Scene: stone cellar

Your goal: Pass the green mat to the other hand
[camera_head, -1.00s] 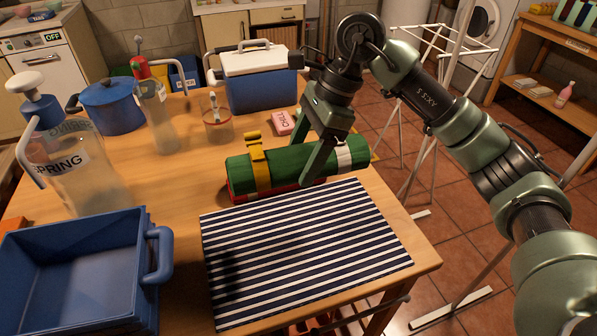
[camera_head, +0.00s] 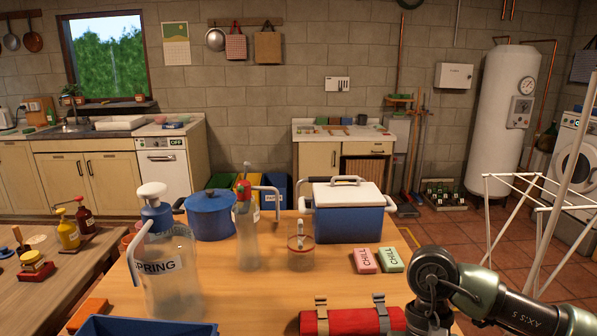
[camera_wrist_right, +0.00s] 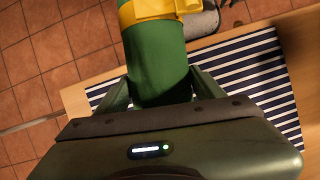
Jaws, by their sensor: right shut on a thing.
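The green mat (camera_wrist_right: 152,48) is a roll with a yellow strap (camera_wrist_right: 150,12), seen in the right wrist view. My right gripper (camera_wrist_right: 160,88) is shut on it, one finger on each side of the roll. In the head view the green mat is out of frame; only part of my right arm shows at the lower right, with the fingers cut off below. My left gripper is not seen in the head view. In the wrist view a grey shape (camera_wrist_right: 202,20) beside the strap is too cropped to name.
A striped cloth (camera_wrist_right: 245,75) covers part of the table.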

